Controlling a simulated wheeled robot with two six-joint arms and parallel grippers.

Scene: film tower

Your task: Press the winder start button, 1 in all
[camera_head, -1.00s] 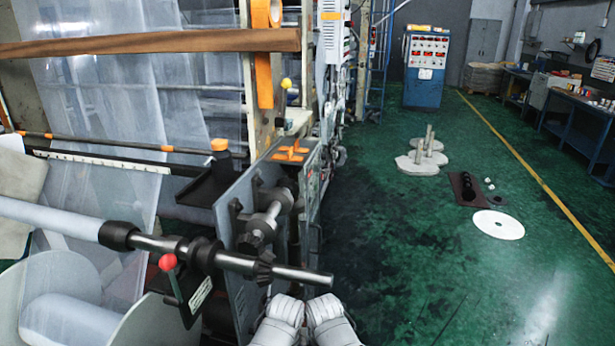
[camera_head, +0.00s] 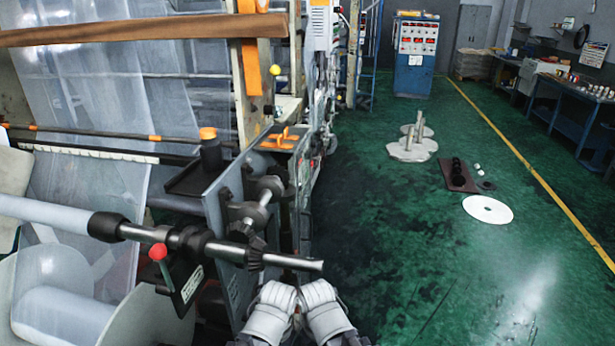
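The winder (camera_head: 215,200) fills the left side, with film hanging from its rollers and a steel shaft (camera_head: 290,262) pointing right at the front. I cannot clearly make out a winder start button. A grey box with small controls (camera_head: 321,25) is on the machine's far upright, too small to read. A red-knobbed lever (camera_head: 158,253) sits below the shaft. Two white links of my arms show at the bottom middle, just right of the winder's front end. Neither gripper's fingers show.
A blue control cabinet (camera_head: 415,75) stands at the back. Grey discs with posts (camera_head: 410,151), a dark plate (camera_head: 457,177) and a white disc (camera_head: 487,210) lie on the green floor. Blue workbenches (camera_head: 562,125) line the right wall. The floor right of the winder is otherwise largely clear.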

